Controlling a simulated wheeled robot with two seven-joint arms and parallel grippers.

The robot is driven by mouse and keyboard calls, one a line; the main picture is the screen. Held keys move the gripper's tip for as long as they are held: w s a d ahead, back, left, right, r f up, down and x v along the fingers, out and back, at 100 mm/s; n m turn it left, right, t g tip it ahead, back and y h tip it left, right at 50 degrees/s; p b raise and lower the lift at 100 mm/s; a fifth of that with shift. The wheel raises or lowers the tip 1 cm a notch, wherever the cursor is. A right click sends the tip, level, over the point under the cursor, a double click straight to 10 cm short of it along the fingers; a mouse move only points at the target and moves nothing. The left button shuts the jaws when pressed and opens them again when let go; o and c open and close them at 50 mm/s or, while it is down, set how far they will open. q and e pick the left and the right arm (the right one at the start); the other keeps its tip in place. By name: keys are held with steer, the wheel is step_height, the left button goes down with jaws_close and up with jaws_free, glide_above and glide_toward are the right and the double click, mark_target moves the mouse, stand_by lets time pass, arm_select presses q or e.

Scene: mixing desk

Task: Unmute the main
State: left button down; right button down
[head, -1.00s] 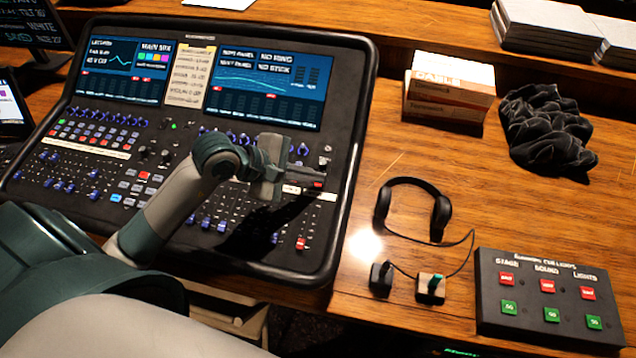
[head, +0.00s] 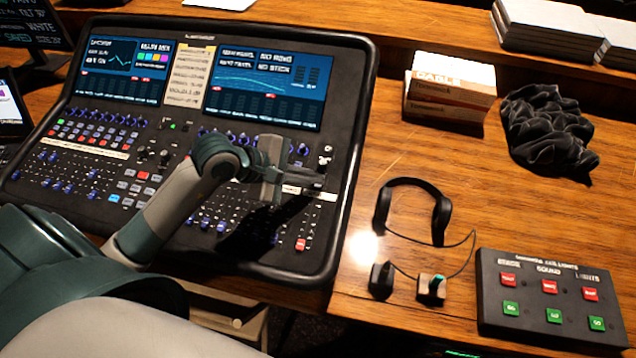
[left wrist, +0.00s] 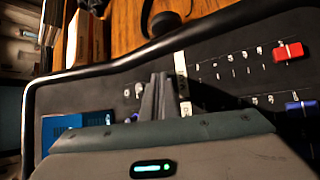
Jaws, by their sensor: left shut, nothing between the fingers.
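The mixing desk (head: 345,150) fills the left half of the head view. My left gripper (head: 318,179) is shut and empty over the desk's upper right part, its fingertips low beside the white label strip (head: 327,196). In the left wrist view its closed fingers (left wrist: 158,96) point at the panel near that strip. I see no red-lit key at the fingertips; the key there is hidden or dark. A red fader cap (head: 300,244) sits low at the right of the desk and shows in the left wrist view (left wrist: 289,52). My right gripper is not in view.
Headphones (head: 441,212) lie on the wood right of the desk, with a cable to a small box (head: 431,289). A cue-light box (head: 490,318) with red and green buttons is at the lower right. A box stack (head: 450,90) and black cloth (head: 545,130) stand behind.

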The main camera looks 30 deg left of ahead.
arm_select(q)
steer(key=shift+f, duration=0.1)
stand_by(0.5)
steer(key=shift+s+r, duration=0.1)
steer(key=shift+r, duration=0.65)
steer(key=shift+s+d+r+p, duration=0.15)
steer(key=shift+r+p, duration=0.65)
steer(key=shift+r, duration=0.45)
steer(key=shift+s+a+r+p, duration=0.1)
steer(key=shift+r+p, duration=0.65)
steer(key=shift+r, duration=0.5)
